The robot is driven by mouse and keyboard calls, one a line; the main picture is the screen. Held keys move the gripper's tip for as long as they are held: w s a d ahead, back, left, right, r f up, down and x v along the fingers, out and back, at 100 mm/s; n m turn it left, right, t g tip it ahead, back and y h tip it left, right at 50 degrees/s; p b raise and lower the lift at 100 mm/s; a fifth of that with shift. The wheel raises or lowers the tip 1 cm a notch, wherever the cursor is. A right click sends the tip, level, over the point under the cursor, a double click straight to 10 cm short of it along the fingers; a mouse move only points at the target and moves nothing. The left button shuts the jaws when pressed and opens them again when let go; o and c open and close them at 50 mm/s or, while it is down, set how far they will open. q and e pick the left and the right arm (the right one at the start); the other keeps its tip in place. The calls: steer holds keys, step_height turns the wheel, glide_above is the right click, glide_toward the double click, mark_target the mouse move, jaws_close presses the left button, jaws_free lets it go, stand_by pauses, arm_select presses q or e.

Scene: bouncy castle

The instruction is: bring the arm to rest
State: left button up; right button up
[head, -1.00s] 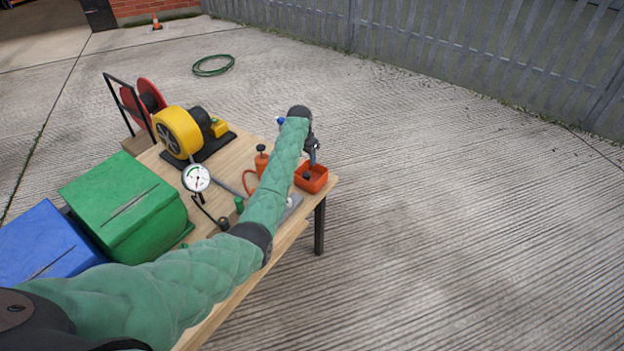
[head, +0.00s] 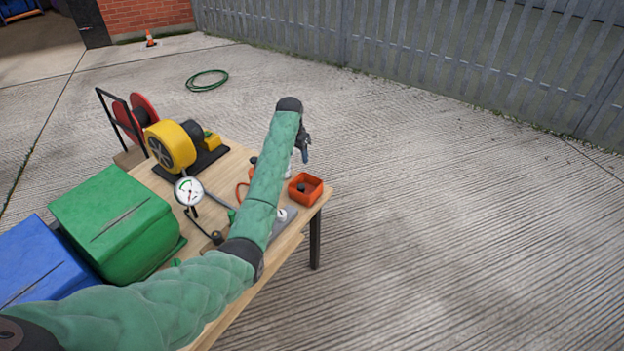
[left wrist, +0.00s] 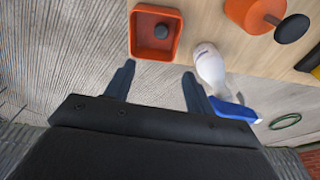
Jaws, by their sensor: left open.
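My left arm reaches in from the left in the head view, over the wooden table (head: 243,305). My right gripper is not in view.
On the table stand a yellow blower (head: 171,146), a dial gauge (head: 189,190), a green box (head: 117,226) and a blue box (head: 32,262). Open concrete lies to the right.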

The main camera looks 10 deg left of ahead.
arm_select(q)
steer(key=s+d+f+n, duration=0.1)
steer(key=s+f, duration=0.3)
steer(key=s, duration=0.5)
steer(key=s+f+t+y, duration=0.1)
steer(key=s+f, duration=0.4)
steer(key=s, duration=0.5)
steer(key=s+d+f+n, duration=0.1)
steer(key=s+f, duration=0.3)
steer(key=s, duration=0.5)
steer(key=s+d+r, duration=0.2)
steer(key=s+r, duration=0.1)
steer(key=s, duration=0.8)
steer(key=s+d+r+n+t, duration=0.1)
steer(key=s+r, duration=0.1)
steer(key=s, duration=0.9)
steer(key=s+d+r, duration=0.2)
steer(key=s+r, duration=0.1)
steer(key=s, duration=0.8)
steer(key=s+d+f+g, duration=0.1)
steer(key=s+f, duration=0.1)
steer(key=f, duration=1.8)
steer(key=s+d+f+g+h, duration=0.1)
steer(key=s+d+f, duration=0.1)
steer(key=f, duration=1.9)
steer(key=shift+s+d+f, duration=0.15)
steer(key=shift+s+f, duration=0.15)
steer(key=shift+s, duration=0.4)
